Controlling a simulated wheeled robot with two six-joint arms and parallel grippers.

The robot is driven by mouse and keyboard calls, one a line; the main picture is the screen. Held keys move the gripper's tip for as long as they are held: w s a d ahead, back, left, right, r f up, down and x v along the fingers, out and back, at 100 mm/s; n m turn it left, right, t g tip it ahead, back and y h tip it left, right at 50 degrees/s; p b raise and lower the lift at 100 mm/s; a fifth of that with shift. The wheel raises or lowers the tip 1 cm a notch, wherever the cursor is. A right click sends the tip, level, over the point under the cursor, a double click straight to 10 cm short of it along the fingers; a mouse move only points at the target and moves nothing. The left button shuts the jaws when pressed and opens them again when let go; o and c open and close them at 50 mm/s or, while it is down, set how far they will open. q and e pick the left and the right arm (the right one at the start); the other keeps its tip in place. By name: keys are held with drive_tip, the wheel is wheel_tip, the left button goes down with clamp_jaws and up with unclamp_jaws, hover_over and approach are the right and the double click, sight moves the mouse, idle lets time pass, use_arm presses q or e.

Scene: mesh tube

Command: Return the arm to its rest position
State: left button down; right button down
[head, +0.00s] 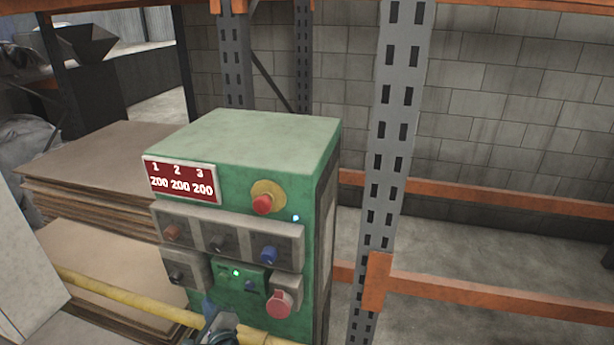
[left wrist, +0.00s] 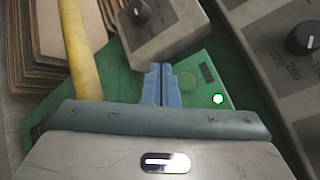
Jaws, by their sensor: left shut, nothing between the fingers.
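My left gripper (head: 210,308) shows at the bottom of the head view, in front of the lower part of a green control box (head: 262,140). In the left wrist view its two blue fingers (left wrist: 161,84) are together and nothing is between them. They point at the green panel (left wrist: 205,58), near a lit white-green lamp (left wrist: 218,99). I cannot tell whether the fingertips touch the panel. Most of the left arm is outside the head view. My right gripper is not in view.
The box carries a red display (head: 181,180) reading 200 three times, a red button (head: 263,204) and several knobs. A yellow rail (head: 120,297) crosses low in front. Stacked brown sheets (head: 95,165) lie left; a grey rack post (head: 392,130) stands right.

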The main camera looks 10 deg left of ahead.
use_arm(q)
drive_tip(key=s+a+f+n+g+h, duration=0.25)
drive_tip(key=s+n+g, duration=0.35)
drive_tip(key=s+n, duration=0.65)
drive_tip(key=s+d+n+g+h, duration=0.35)
drive_tip(key=s+d+h, duration=0.55)
drive_tip(key=s, duration=0.7)
wheel_tip(320, 180, down, 30)
drive_tip(key=a+n+g+y, duration=0.1)
drive_tip(key=s+a+f+g, duration=0.1)
drive_tip(key=s+f, duration=1.8)
drive_tip(key=shift+a, duration=0.15)
